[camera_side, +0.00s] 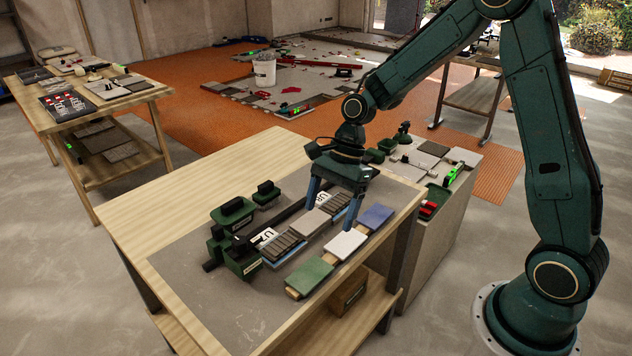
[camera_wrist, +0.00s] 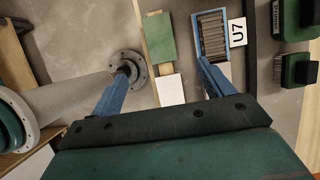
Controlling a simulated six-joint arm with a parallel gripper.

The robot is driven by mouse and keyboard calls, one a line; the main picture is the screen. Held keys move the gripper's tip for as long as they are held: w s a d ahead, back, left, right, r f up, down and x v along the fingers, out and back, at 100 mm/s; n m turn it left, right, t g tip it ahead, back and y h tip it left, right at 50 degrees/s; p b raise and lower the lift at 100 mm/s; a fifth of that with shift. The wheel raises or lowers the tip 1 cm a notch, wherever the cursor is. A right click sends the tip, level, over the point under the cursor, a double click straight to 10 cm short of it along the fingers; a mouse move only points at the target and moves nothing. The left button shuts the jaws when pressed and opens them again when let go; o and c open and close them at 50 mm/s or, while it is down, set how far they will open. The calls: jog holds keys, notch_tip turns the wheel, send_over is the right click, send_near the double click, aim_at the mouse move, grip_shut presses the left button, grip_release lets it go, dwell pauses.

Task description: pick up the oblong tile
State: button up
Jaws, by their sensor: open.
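Three flat oblong tiles lie in a row on a wooden strip: a green tile (camera_side: 309,277), a white tile (camera_side: 346,243) and a blue tile (camera_side: 375,217). I cannot tell which one the task means. The green tile (camera_wrist: 160,38) and white tile (camera_wrist: 170,90) also show in the wrist view. My gripper (camera_side: 329,216) is open over the table, fingers pointing down. In the wrist view my gripper (camera_wrist: 164,78) has its fingers on either side of the white tile, with nothing visible held. The lower part of the white tile is hidden by my gripper.
A blue tray (camera_wrist: 229,28) of thin grey strips lies beside the tile row, with a "U7" label (camera_wrist: 238,33). A grey-brown tile (camera_side: 309,223) lies near it. Green blocks (camera_side: 233,214) stand to the left. The table's back left (camera_side: 165,200) is clear.

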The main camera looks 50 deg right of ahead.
send_near(310, 273)
jog(key=shift+x, duration=1.05)
jog(key=shift+f, duration=0.15)
jog(key=shift+x, duration=2.45)
jog(key=shift+a, duration=0.1)
jog(key=c, duration=0.9)
